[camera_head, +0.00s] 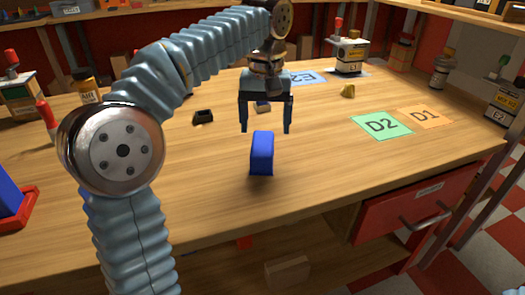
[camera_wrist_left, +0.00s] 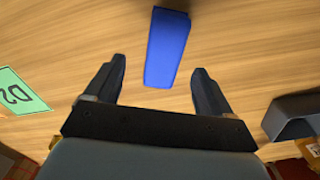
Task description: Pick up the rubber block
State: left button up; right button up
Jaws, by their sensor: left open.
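A blue block (camera_head: 262,158) stands on the wooden table near its front edge; it is the likely rubber block, though its material cannot be told. It also shows in the left wrist view (camera_wrist_left: 166,47), ahead of and between the fingertips. My left gripper (camera_head: 266,130) is open and empty, with its fingers pointing down. In the head view it appears just behind and above the block, apart from it. My right gripper is not in view.
A dark bracket-like piece (camera_head: 203,117) lies left of the gripper. A small brown and blue piece (camera_head: 263,106) lies behind it. A yellow lump (camera_head: 348,91), green D2 card (camera_head: 381,125) and orange D1 card (camera_head: 425,115) are to the right. Table around the block is clear.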

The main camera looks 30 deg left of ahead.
aim_at(263, 142)
pick_arm(q)
jog(key=f, duration=0.4)
jog(key=f+b, duration=0.1)
jog(key=f, duration=0.2)
jog(key=shift+a+f, duration=0.1)
jog(key=shift+a, duration=0.2)
jog(key=shift+c, duration=0.3)
jog(key=c, duration=1.2)
jog(key=shift+o, duration=0.2)
jog(key=shift+r, duration=0.5)
notch_tip(263, 142, up, 3)
jog(key=shift+s+f+p, duration=0.1)
jog(key=shift+s+p, duration=0.05)
jog(key=shift+p, duration=0.25)
jog(key=s+r, duration=0.1)
jog(key=r, duration=0.1)
jog(key=s+d+r, duration=0.1)
jog(key=s+r, duration=0.1)
jog(key=s+d+r, duration=0.1)
jog(key=r, duration=0.1)
jog(key=shift+s, duration=0.35)
jog(key=s+d+r, duration=0.3)
jog(key=s, duration=0.5)
jog(key=shift+d+r, duration=0.15)
jog(key=shift+d, duration=0.05)
